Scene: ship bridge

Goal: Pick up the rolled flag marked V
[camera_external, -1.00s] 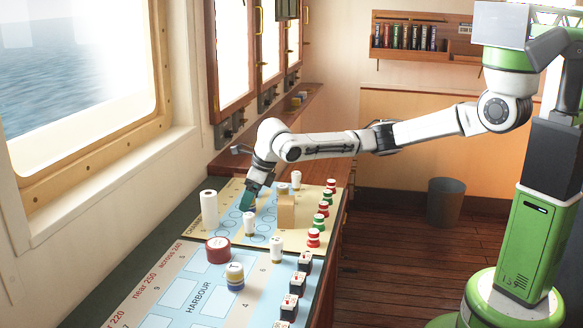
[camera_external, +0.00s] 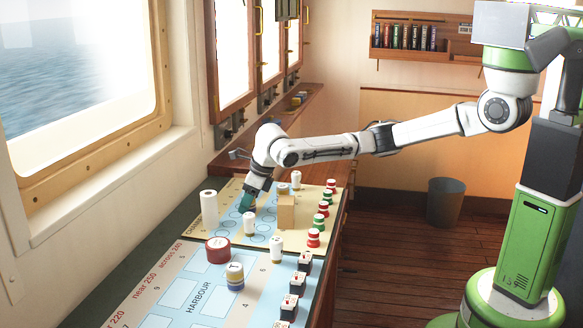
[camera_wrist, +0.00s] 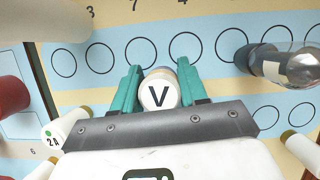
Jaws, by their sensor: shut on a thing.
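The rolled flag marked V (camera_wrist: 159,93) shows end-on in the wrist view, a white round end with a black V. My gripper (camera_wrist: 157,86) has its teal fingers on both sides of the flag and is shut on it. In the external view my gripper (camera_external: 246,201) is low over the blue part of the far chart, and I cannot clearly make out the flag in it. Another white rolled flag with a gold band (camera_external: 249,223) stands just in front of the fingers.
A tall white roll (camera_external: 209,208) stands to the left and a tan block (camera_external: 286,212) to the right. A red tin (camera_external: 218,250) and a blue-and-yellow roll (camera_external: 235,276) are nearer. A clear glass-like object (camera_wrist: 285,63) is at the wrist view's right. Red and green pieces line the right edge.

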